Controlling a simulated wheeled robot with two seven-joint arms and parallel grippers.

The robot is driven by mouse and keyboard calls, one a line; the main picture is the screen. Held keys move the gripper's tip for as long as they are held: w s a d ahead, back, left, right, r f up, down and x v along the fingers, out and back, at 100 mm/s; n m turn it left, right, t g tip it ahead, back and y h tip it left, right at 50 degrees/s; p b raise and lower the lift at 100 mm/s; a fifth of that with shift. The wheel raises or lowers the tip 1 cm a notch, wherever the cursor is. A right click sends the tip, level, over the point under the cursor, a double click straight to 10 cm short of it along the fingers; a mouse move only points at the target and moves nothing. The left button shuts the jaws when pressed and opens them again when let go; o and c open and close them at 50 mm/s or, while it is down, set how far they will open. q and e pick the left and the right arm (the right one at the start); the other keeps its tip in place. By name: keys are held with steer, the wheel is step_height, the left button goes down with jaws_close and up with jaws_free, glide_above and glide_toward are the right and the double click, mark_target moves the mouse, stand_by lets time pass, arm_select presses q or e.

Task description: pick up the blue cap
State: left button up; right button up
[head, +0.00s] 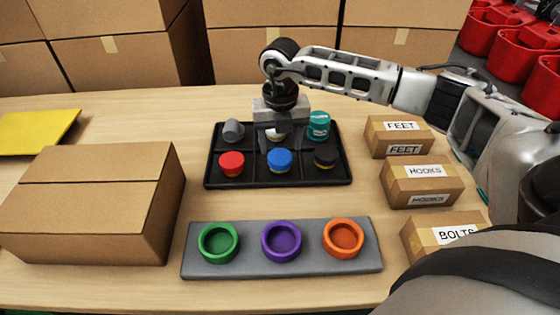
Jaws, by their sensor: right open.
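The blue cap (280,162) sits in the front middle of a black compartment tray (213,181) on the table. My right gripper (277,141) points down over the tray, just behind the blue cap. It is open. A white cap (276,133) behind the blue one is partly hidden by the gripper. I cannot tell whether a finger touches either cap. My left gripper is not in view.
A grey plate (197,266) with green, purple and orange rings lies in front. Cartons stand left (90,210) and right (422,181). Large boxes line the back.

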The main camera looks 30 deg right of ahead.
mark_target(280, 157)
steer(key=shift+f, duration=2.7)
steer(key=c, duration=0.6)
steer(key=shift+r, duration=0.15)
